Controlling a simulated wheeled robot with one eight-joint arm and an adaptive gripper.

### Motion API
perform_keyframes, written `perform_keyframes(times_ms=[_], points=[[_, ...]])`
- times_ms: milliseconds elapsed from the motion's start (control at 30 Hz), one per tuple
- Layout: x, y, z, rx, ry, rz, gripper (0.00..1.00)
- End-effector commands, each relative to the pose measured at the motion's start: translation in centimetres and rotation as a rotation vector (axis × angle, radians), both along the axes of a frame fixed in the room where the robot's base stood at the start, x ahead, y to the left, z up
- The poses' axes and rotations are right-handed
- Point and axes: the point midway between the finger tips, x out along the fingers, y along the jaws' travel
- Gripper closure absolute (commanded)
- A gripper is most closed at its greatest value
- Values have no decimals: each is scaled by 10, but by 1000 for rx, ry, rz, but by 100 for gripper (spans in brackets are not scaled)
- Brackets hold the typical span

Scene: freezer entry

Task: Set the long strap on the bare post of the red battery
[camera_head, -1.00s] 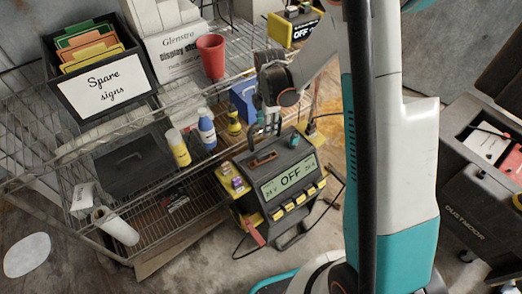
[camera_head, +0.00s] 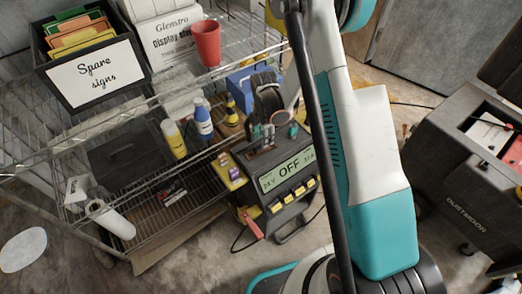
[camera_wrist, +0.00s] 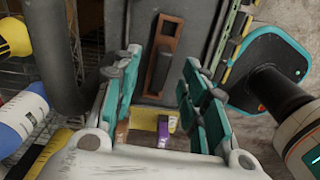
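The red battery (camera_head: 513,155) sits in the open bay of the black machine at the right; only part of it shows and its posts are too small to make out. A white battery (camera_head: 490,134) lies beside it, with a thin dark line across it that may be a strap; I cannot tell where its ends lie. My gripper (camera_head: 262,138) is over the top of the dark charger, far left of the batteries.
The charger (camera_head: 287,178) reads OFF and has yellow buttons. A wire shelf (camera_head: 150,228) at the left bears a sign box (camera_head: 95,80), red cup (camera_head: 206,43) and bottles (camera_head: 203,122). The black machine's wall (camera_head: 455,175) borders the bay. Floor shows between charger and machine.

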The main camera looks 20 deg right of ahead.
Motion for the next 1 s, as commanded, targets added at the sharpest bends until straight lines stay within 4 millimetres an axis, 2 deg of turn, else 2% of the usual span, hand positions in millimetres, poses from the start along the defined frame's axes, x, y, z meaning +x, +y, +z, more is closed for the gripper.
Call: perform_keyframes(times_ms=[400,667,833,867,1000], points=[[-5,8,-49,0,0,-1,60],[-6,8,-50,0,0,-1,60],[-5,8,-50,0,0,-1,96],[-5,8,-50,0,0,-1,100],[-5,8,-50,0,0,0,100]])
